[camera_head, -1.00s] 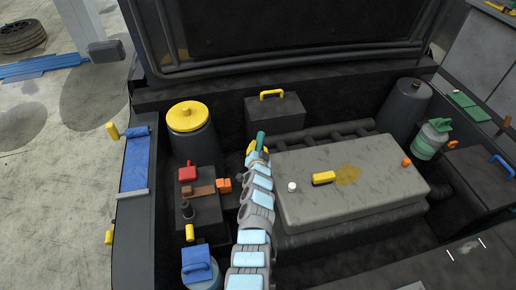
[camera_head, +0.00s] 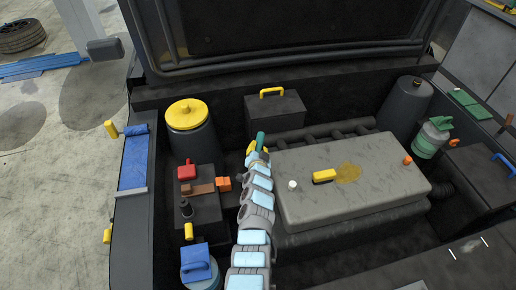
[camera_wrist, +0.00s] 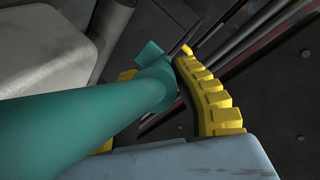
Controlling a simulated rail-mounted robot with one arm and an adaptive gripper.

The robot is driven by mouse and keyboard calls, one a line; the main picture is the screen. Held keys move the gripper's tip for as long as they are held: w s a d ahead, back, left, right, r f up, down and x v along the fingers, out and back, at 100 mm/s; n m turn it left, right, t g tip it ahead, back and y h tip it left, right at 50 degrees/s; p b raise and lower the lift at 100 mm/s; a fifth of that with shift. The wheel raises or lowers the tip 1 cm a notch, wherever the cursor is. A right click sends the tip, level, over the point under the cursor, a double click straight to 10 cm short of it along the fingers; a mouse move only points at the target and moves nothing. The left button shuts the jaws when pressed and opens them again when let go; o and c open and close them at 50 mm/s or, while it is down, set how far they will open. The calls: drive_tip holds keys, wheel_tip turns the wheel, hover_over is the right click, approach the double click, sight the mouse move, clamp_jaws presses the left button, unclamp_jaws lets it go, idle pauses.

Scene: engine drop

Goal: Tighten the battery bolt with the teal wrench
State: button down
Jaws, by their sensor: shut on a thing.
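My gripper (camera_head: 255,148) has yellow fingers and is above the engine bay, between the dark battery-like box and the large grey engine cover. It is shut on the teal wrench (camera_head: 260,138). In the wrist view the wrench (camera_wrist: 85,125) runs from the lower left to its head beside the yellow fingers (camera_wrist: 160,105). The battery-like box (camera_head: 203,212) is left of my arm, with a red cap (camera_head: 186,172), a brown bar and an orange block (camera_head: 223,184) on top. I cannot tell which part is the battery bolt. The wrench appears apart from the box.
The grey engine cover (camera_head: 340,195) is right of my arm. A yellow-capped reservoir (camera_head: 187,115) and a black box with a yellow handle (camera_head: 273,112) stand behind. The raised hood (camera_head: 290,30) closes off the back. A blue-capped container (camera_head: 197,265) is at the front left.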

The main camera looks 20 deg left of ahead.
drive_tip(key=shift+f+b, duration=0.9)
drive_tip(key=shift+f, duration=0.05)
drive_tip(key=c, duration=1.7)
unclamp_jaws()
clamp_jaws()
